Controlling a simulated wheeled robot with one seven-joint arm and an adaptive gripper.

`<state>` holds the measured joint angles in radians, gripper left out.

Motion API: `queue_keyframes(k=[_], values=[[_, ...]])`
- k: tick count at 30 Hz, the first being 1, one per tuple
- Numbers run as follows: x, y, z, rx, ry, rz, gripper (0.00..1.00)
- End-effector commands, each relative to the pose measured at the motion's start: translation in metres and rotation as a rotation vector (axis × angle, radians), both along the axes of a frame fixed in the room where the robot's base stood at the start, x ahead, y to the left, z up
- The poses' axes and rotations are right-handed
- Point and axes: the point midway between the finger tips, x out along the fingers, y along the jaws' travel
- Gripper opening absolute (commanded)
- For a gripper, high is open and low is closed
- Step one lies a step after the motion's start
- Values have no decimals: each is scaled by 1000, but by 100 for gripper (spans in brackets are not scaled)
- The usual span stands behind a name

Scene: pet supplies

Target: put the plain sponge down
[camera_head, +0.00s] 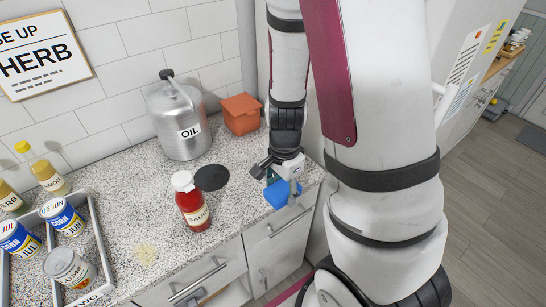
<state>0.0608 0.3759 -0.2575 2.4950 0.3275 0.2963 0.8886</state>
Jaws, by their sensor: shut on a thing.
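A blue block, seemingly the plain sponge (282,194), is at my gripper (280,180) in the head view, near the front right edge of the speckled counter (225,215). My gripper is shut on it, with the dark finger parts just above and beside it. A small green patch shows above the blue. The gripper hides part of the sponge, and I cannot tell whether its underside touches the counter.
A red sauce bottle (194,208) and a dark round mat (211,177) are left of my gripper. An oil can (180,125) and an orange box (241,115) stand behind. A grey tray (103,262) holds cans at left. Counter between the tray and bottle is mostly clear.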

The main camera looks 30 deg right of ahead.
Motion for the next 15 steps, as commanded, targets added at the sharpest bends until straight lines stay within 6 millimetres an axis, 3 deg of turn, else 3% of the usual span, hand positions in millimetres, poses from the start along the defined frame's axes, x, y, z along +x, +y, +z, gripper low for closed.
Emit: queue_keyframes(k=[5,15], values=[[11,-13,-2,-3,-1,-40,17],[78,-60,-10,-2,1,-36,17]])
